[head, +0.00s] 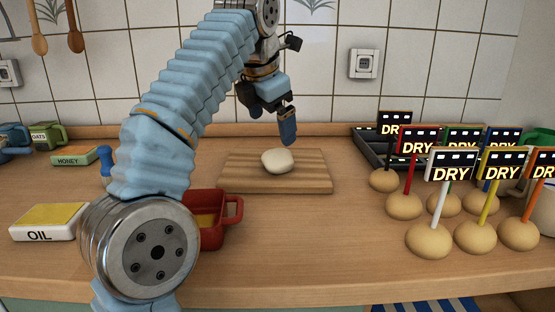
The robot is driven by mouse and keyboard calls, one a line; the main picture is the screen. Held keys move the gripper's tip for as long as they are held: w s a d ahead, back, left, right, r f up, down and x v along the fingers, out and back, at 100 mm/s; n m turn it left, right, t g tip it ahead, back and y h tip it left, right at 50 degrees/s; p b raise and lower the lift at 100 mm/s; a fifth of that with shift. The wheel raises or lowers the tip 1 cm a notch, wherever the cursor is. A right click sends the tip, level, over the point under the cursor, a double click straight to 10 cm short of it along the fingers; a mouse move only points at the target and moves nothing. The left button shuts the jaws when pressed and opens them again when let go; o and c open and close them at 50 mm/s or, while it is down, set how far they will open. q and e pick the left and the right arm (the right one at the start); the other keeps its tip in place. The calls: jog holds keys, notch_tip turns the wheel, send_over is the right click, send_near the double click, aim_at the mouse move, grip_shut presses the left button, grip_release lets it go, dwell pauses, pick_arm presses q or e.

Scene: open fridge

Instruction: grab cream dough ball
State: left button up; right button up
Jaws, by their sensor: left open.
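The cream dough ball (277,161) is a pale, slightly flattened ball. It rests on a striped wooden board (240,183) in the middle of the counter. My left arm comes in from the left and arches over the counter. Its gripper (287,128) points down just above and behind the dough ball, apart from it as far as I can see. The gripper is open with nothing in it; one blue finger shows clearly and the other is mostly hidden. My right gripper is not in the view.
Several dough-coloured balls (429,240) with "DRY" signs crowd the right side, before a dark tray (371,155). An oil box (48,221) and honey box (75,156) lie left. The front middle counter is clear.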

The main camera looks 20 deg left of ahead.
aim_at(277, 151)
pick_arm(q)
jog(key=x, duration=0.5)
jog(key=shift+f+b, duration=0.15)
jog(key=shift+b, duration=0.15)
jog(key=b+x, duration=0.1)
jog(key=x, duration=0.3)
jog(key=shift+d+f, duration=0.1)
jog(key=shift+f, duration=0.15)
jog(key=shift+w+f, duration=0.1)
jog(key=shift+f, duration=0.3)
